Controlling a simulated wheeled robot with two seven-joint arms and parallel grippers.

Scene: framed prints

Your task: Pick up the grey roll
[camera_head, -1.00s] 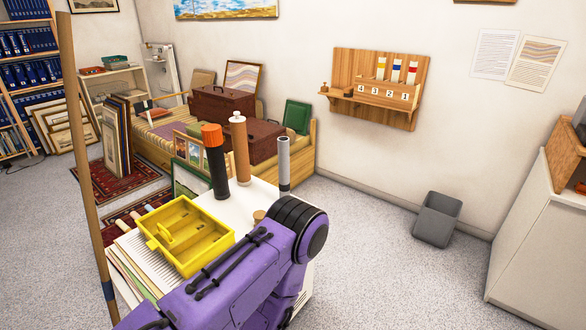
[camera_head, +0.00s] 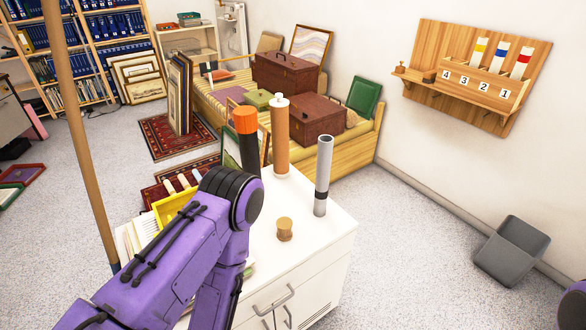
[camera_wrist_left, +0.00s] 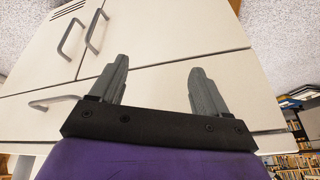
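The grey roll (camera_head: 323,176) is a slim upright tube with a dark band near its foot. It stands on the right part of the white cabinet's top (camera_head: 325,225) in the head view. My purple left arm reaches in from the lower left, in front of the cabinet and left of the roll; its gripper is hidden in the head view. In the left wrist view my left gripper (camera_wrist_left: 158,90) is open and empty, facing the cabinet's doors and drawer fronts (camera_wrist_left: 170,50). The roll is not in that view. My right gripper is not in view.
Close to the grey roll stand a brown roll (camera_head: 281,140), a black roll with an orange cap (camera_head: 247,135) and a small wooden knob-like piece (camera_head: 285,229). A yellow tray (camera_head: 164,212) is partly behind my arm. A tall wooden pole (camera_head: 82,140) rises at the left.

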